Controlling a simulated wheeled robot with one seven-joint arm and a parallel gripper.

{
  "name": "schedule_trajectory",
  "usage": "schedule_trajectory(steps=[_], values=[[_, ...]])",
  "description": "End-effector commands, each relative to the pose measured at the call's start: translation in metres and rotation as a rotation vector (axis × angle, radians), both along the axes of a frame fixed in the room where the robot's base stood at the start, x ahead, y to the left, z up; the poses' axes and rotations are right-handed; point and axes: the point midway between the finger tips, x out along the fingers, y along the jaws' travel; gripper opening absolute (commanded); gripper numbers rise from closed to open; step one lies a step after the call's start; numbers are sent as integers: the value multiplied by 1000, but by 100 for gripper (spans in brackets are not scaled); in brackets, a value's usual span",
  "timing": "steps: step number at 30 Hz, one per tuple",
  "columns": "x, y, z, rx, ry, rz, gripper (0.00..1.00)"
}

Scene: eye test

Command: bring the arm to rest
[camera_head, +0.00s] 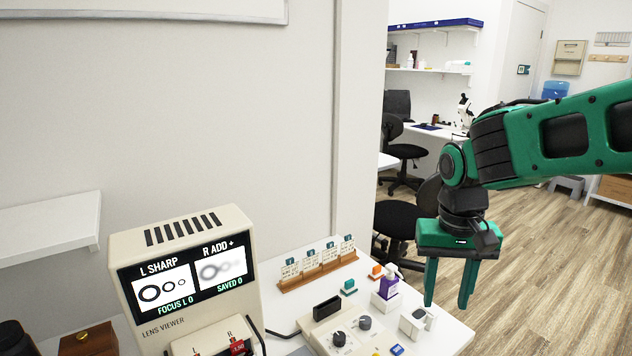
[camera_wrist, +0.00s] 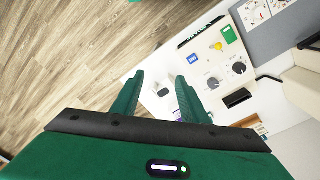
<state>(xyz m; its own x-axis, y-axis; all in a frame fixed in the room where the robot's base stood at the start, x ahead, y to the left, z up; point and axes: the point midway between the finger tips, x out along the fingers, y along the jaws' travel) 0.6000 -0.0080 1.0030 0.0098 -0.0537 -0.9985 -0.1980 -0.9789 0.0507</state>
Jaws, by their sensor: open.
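My gripper (camera_head: 447,303) hangs at the end of my green arm at the right of the head view, fingers pointing down. Its two green fingers are apart with nothing between them. It hovers by the right end of the white table (camera_head: 452,335), in front of the floor and a dark chair. In the wrist view the open fingers (camera_wrist: 160,80) reach over the table edge. A small white device (camera_head: 416,320) lies just below and left of the fingers in the head view.
A lens viewer (camera_head: 190,270) reading "L SHARP" and "R ADD +" stands at left. Wooden floor (camera_head: 540,260) is open at right.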

Motion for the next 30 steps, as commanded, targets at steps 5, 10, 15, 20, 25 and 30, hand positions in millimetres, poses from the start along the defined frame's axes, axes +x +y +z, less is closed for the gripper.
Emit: schedule_trajectory(steps=[5,10,15,20,25,30], values=[[-68,-99,-3,5,2,-169,40],[-137,-149,-16,35,5,-291,40],[-175,-163,-27,60,7,-348,40],[-184,-166,-29,65,7,-359,40],[-183,-165,-29,65,8,-357,40],[-183,-165,-29,64,8,-357,40]])
